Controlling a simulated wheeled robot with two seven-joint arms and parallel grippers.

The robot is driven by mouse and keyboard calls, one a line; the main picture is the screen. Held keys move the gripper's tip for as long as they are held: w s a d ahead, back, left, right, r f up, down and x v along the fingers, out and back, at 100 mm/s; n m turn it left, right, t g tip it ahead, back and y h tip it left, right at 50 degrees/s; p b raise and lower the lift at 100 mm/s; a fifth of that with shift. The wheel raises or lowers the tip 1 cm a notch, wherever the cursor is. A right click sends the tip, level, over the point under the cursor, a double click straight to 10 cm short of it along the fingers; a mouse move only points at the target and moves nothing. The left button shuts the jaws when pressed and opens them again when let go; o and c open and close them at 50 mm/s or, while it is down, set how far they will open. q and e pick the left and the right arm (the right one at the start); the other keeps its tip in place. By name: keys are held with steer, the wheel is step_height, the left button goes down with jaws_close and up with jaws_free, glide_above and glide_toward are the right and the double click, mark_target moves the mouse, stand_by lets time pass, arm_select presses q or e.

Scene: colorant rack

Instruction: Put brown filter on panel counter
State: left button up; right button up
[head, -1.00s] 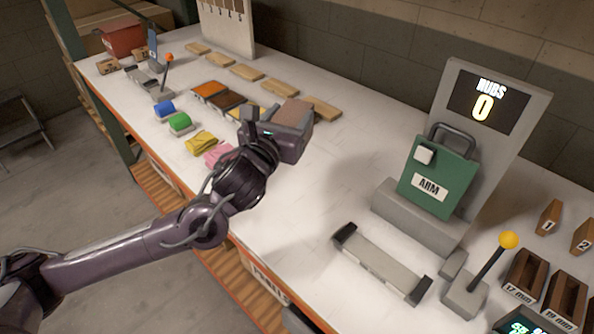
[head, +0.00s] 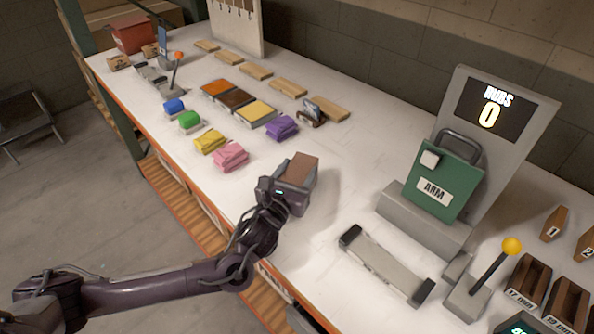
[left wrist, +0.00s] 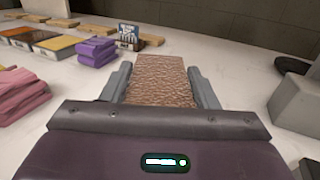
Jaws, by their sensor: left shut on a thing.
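My left gripper (head: 283,188) is shut on a brown textured block, the brown filter (head: 301,168), and holds it over the white counter in the middle of the head view. In the left wrist view the filter (left wrist: 158,78) sits between the two grey fingers. The panel counter (head: 490,110), a grey upright panel reading "RUBS 0", stands to the right with a green "ARM" block on its front. A low grey cradle with black ends (head: 386,265) lies in front of it. My right gripper is not in view.
Folded cloths in blue, green, yellow, pink (head: 230,156) and purple (head: 281,127) lie to the left. Orange, brown and yellow trays (head: 238,100) sit behind them. A yellow-knobbed lever (head: 490,268) and wooden boxes stand at the right. The counter between filter and cradle is clear.

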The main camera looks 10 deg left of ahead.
arm_select(q)
steer(key=shift+f, duration=0.2)
steer(key=o, duration=1)
steer(key=shift+r, duration=0.25)
steer(key=shift+s+f, duration=0.1)
steer(key=shift+s, duration=0.2)
steer(key=s, duration=0.3)
steer(key=s+a+b, duration=0.1)
steer(key=s, duration=0.3)
steer(key=s+a+b, duration=0.1)
steer(key=s, duration=0.3)
steer(key=shift+s+a, duration=0.15)
